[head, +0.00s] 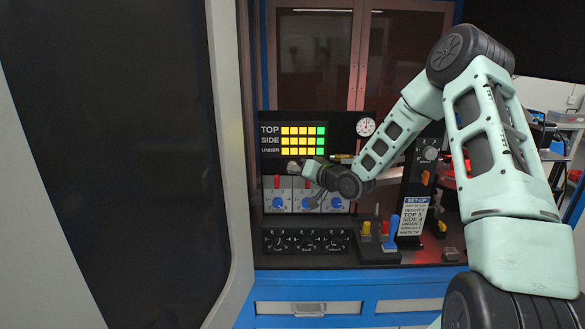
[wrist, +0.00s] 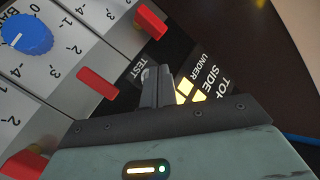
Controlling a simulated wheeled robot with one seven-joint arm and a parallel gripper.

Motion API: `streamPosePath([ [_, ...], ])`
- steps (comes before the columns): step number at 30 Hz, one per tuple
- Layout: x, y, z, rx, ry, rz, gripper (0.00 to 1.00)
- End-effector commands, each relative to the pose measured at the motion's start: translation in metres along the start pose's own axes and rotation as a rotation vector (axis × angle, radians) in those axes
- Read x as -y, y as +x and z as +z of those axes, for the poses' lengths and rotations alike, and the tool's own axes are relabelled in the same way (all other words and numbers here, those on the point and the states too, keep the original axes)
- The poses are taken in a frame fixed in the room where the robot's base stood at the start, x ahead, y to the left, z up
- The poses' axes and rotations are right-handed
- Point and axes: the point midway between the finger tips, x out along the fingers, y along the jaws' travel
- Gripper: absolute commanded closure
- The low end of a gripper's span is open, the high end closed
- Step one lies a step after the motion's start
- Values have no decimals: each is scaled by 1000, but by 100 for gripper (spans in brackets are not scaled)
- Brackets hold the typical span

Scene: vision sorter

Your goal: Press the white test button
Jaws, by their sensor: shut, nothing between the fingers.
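In the wrist view the white test button (wrist: 146,74) shows as a small pale edge beside the word TEST, mostly hidden by my fingers. My gripper (wrist: 159,72) is shut and empty, with its fingertips at the button. I cannot tell whether they touch it. In the head view my gripper (head: 292,167) is in front of the black panel, just below the lamp rows, and the button is hidden there. The lamp display (head: 303,140) has rows marked TOP, SIDE and UNDER, lit yellow with a green lamp at each right end.
Below are white panels with red levers and blue knobs (head: 306,204); a red lever (wrist: 98,83) is close to my fingers. A black dial box (head: 307,241) and a box with a blue lever (head: 391,232) stand in front. A set-up card (head: 413,217) is at right.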

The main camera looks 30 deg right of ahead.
Motion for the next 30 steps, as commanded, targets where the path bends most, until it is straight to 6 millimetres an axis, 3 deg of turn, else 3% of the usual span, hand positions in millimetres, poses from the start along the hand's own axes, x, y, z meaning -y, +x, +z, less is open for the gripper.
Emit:
streamPosePath([
  [19,-2,2,-2,0,0,1,100],
  [30,6,-8,6,0,0,1,100],
])
